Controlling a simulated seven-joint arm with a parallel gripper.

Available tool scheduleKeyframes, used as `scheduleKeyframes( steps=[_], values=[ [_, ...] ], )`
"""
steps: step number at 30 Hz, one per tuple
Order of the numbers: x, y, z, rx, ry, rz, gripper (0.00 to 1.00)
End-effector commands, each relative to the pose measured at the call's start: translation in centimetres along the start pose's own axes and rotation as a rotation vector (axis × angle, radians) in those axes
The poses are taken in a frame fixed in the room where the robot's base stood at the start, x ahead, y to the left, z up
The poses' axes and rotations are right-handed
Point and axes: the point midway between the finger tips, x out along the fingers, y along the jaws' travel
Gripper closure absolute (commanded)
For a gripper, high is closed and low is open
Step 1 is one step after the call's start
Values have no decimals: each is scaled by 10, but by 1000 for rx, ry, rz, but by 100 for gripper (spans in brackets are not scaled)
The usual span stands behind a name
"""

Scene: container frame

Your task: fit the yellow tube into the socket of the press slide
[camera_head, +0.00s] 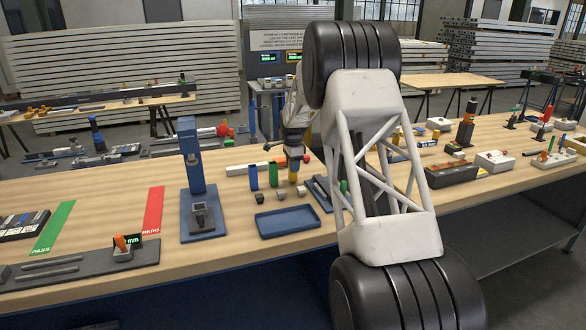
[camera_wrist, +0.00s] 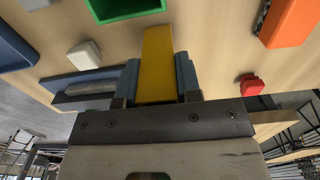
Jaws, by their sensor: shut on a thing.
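The yellow tube (camera_wrist: 158,62) is between the two blue-grey fingers of my gripper (camera_wrist: 158,78) in the wrist view. My gripper is shut on it. In the head view my gripper (camera_head: 294,158) points down, and the yellow tube (camera_head: 293,171) shows below it, upright. Whether its lower end touches the table cannot be told. The blue press (camera_head: 192,160) stands to the left, apart from the gripper. Its grey slide with the socket (camera_head: 202,216) sits low at the front of the press base. The socket's inside is too small to make out.
A blue tube (camera_head: 254,177) and a green tube (camera_head: 273,174) stand left of my gripper. A blue tray (camera_head: 287,221) and small grey blocks (camera_head: 280,195) lie in front. My arm hides part of the table's right.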

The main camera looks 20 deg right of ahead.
Motion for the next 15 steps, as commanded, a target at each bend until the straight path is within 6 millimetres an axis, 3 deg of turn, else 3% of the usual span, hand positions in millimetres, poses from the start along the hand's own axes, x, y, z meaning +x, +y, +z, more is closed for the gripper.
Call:
scheduleKeyframes(
  steps=[7,15],
  values=[
    [-29,0,0,0,0,-2,92],
    [-31,30,5,0,0,-2,92]
  ],
)
